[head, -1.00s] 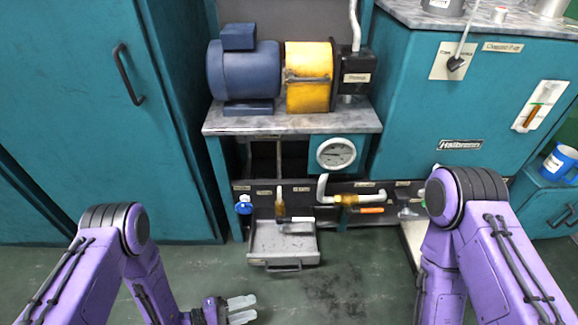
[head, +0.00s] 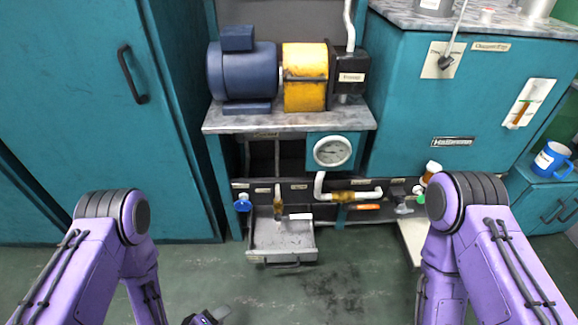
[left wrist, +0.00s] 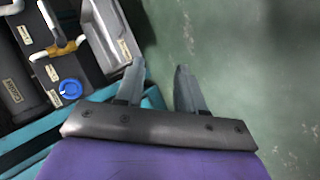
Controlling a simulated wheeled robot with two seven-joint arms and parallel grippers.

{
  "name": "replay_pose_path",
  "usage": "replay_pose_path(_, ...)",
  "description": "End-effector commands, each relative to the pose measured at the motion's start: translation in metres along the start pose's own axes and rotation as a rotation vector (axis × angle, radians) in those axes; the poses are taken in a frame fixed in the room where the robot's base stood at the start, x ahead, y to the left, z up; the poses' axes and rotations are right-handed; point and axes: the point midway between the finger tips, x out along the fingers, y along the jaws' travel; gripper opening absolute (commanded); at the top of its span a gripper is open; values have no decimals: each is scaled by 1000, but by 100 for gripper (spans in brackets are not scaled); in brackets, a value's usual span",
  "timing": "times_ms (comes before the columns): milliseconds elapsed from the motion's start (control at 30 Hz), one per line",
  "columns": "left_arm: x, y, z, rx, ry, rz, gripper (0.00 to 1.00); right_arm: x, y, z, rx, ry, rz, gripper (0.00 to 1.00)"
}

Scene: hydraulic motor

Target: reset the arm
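My left gripper (head: 214,315) shows at the bottom edge of the head view, low over the green floor and partly cut off. In the left wrist view its two grey fingers (left wrist: 160,84) stand apart with nothing between them, over bare floor. My purple left arm (head: 125,235) comes in from the left. My purple right arm (head: 465,230) is bent at the right; its gripper is outside the frames.
The hydraulic motor (head: 242,75) with its yellow cover (head: 305,77) stands on a bench. A grey tray (head: 282,240) sticks out low in front; its corner shows in the left wrist view (left wrist: 108,25). Teal cabinets stand on both sides. The floor in front is free.

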Motion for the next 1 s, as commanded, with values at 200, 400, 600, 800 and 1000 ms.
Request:
replay_pose_path(200,-55,-52,-12,215,135,-394,38,0,0,0,0,0,0,43)
replay_pose_path(400,-112,-85,-14,345,145,-693,38,0,0,0,0,0,0,43)
replay_pose_path(600,-113,-119,-4,393,97,-805,38,29,-2,16,-22,-28,-2,43)
replay_pose_path(800,-96,-141,5,404,45,-811,38,52,-5,34,-54,-72,-5,43)
replay_pose_path(1000,-106,-133,6,409,19,-813,38,40,-3,32,-69,-92,-6,43)
